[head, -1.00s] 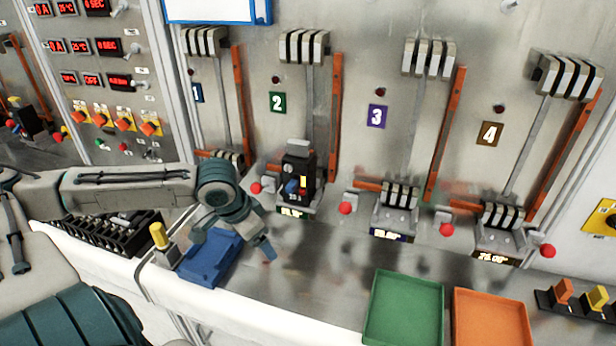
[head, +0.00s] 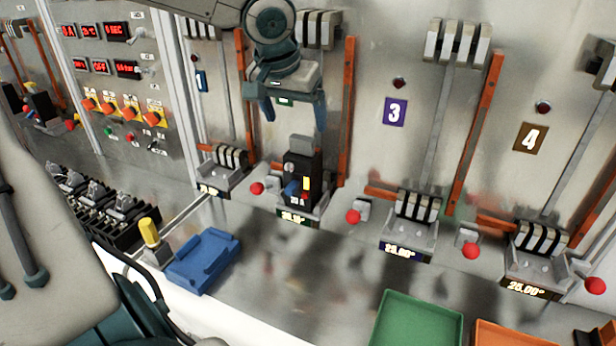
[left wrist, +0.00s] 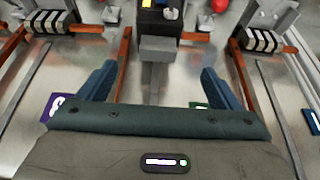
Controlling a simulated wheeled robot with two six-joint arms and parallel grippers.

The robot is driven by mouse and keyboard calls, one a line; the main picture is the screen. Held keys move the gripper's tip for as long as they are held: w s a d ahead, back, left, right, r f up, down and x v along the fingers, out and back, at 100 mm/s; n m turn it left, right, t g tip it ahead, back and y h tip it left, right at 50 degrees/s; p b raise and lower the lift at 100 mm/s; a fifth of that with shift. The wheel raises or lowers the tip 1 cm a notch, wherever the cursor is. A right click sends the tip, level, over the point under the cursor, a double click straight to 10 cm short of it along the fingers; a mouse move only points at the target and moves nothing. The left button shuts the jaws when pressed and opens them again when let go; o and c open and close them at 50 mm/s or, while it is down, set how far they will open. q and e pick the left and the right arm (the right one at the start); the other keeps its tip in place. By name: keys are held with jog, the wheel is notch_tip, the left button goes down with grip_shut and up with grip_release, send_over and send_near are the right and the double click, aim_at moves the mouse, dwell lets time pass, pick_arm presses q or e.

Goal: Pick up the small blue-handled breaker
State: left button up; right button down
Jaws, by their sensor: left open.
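The small blue-handled breaker (head: 301,178) is a black block with a blue handle at its lower front and a grey top piece. It stands upright in the station 2 fixture on the bench. My left gripper (head: 293,112) is open and empty, just above the breaker and in front of the panel. In the left wrist view the two blue fingers of my left gripper (left wrist: 156,84) are spread wide. The breaker (left wrist: 158,22) shows between and beyond them at the top, cut off by the frame edge. My right gripper is not in view.
Stations 3 and 4 with clamps and red knobs (head: 353,216) stand to the right. A blue block (head: 203,261) and a yellow-topped switch (head: 150,231) are at the front left. A green tray (head: 416,322) and an orange tray (head: 503,338) are at the front right. The bench middle is clear.

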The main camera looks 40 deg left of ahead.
aim_at(300, 138)
pick_arm(q)
jog(key=x, duration=0.5)
jog(key=shift+s+a, duration=0.1)
jog(key=shift+a, duration=0.05)
jog(key=shift+f+p, duration=0.3)
jog(key=shift+f, duration=0.1)
jog(key=shift+d+p+x, duration=0.15)
jog(key=shift+p+x, duration=0.05)
jog(key=shift+x, duration=0.95)
jog(key=shift+d+p+x, duration=0.1)
jog(key=shift+p+x, duration=0.1)
jog(key=shift+x, duration=0.95)
jog(key=shift+c, duration=0.3)
jog(key=shift+r, duration=0.1)
jog(key=c, duration=0.4)
grip_shut()
